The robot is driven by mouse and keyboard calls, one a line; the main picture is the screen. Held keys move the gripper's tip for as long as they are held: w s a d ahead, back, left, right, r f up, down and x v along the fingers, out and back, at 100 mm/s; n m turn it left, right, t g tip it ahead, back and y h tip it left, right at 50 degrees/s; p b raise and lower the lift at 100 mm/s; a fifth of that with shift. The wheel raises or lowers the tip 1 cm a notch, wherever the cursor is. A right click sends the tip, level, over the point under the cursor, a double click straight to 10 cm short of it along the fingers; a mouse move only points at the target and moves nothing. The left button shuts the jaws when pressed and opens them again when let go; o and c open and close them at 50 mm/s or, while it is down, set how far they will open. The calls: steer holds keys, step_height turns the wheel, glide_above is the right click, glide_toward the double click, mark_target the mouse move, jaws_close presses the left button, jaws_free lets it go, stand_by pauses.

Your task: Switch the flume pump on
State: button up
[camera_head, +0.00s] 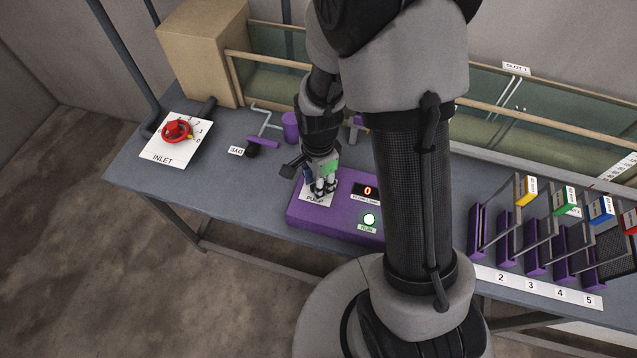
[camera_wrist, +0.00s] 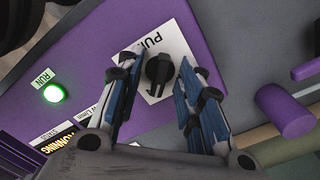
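The black pump knob (camera_wrist: 159,72) sits on a white plate labelled PUMP (camera_wrist: 153,42), on a purple control box (camera_head: 300,213). In the wrist view my gripper (camera_wrist: 158,66) is open, with one finger on each side of the knob and gaps visible. In the head view my gripper (camera_head: 321,187) is low over the plate and hides the knob. The RUN lamp (camera_wrist: 54,93) glows green and also shows in the head view (camera_head: 369,219). A status display (camera_wrist: 52,142), partly covered by my gripper, seems to read RUNNING. The flow display (camera_head: 367,191) shows 0.
A red inlet valve wheel (camera_head: 175,130) is at the table's left. A purple cylinder (camera_head: 290,126) stands behind the box. A glass-sided flume (camera_head: 275,85) runs along the back. Purple holders with coloured tags (camera_head: 565,199) stand at right. The table's front left is clear.

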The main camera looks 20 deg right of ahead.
step_height(320, 180, up, 7)
steer(key=p, duration=0.5)
steer(key=shift+f, duration=0.1)
step_height(320, 180, up, 12)
stand_by(0.5)
